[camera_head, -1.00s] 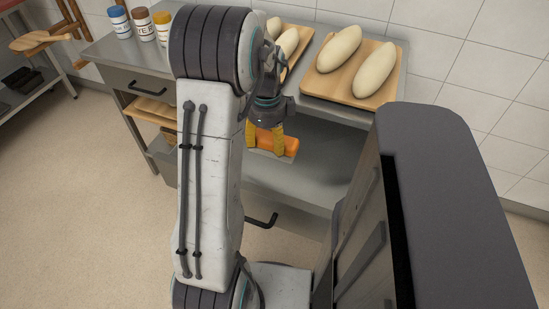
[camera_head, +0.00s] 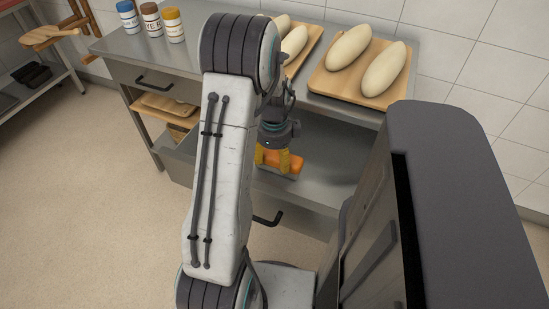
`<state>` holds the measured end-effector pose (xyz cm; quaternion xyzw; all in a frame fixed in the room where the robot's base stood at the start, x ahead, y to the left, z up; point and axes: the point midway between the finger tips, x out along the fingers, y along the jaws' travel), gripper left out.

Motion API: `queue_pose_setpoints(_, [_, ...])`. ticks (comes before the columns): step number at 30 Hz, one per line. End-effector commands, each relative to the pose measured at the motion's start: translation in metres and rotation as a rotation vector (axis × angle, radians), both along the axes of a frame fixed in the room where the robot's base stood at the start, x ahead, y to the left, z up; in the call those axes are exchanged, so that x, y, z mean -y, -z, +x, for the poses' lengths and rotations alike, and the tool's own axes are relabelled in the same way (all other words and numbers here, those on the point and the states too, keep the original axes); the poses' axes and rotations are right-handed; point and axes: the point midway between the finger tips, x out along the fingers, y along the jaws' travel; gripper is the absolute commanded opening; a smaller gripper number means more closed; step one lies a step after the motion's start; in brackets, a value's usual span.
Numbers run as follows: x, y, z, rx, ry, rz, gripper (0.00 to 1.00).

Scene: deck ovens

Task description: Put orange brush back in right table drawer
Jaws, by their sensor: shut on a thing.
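My gripper (camera_head: 273,159) points down with its yellow-tipped fingers shut on the orange brush (camera_head: 295,163). The brush lies level between the fingers; my gripper and arm hide its left part. The right table drawer (camera_head: 335,185) is pulled open, and its grey inside looks empty where I can see it. Its dark handle (camera_head: 267,219) is at the front. The brush is over or inside this drawer, low down; I cannot tell whether it touches the bottom. My arm hides part of the drawer.
Dough loaves lie on wooden boards (camera_head: 393,98) on the metal table (camera_head: 130,45). Three jars (camera_head: 151,20) stand at its back left. The left drawer, with a dark handle (camera_head: 154,84), is shut. Wooden boards (camera_head: 170,104) lie on a shelf beneath it.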

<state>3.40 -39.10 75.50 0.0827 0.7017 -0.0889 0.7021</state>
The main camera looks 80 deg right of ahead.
Motion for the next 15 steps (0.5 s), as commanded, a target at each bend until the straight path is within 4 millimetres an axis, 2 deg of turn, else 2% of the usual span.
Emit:
queue_pose_setpoints(8, [0.0002, 0.0032, 0.0, 0.0, 0.0, -0.001, 0.31])
queue_pose_setpoints(9, [0.0001, 0.0023, 0.0, 0.0, 0.0, 0.0, 0.68])
queue_pose_setpoints(15, [0.0001, 0.002, 0.0, 0.0, 0.0, 0.0, 0.86])
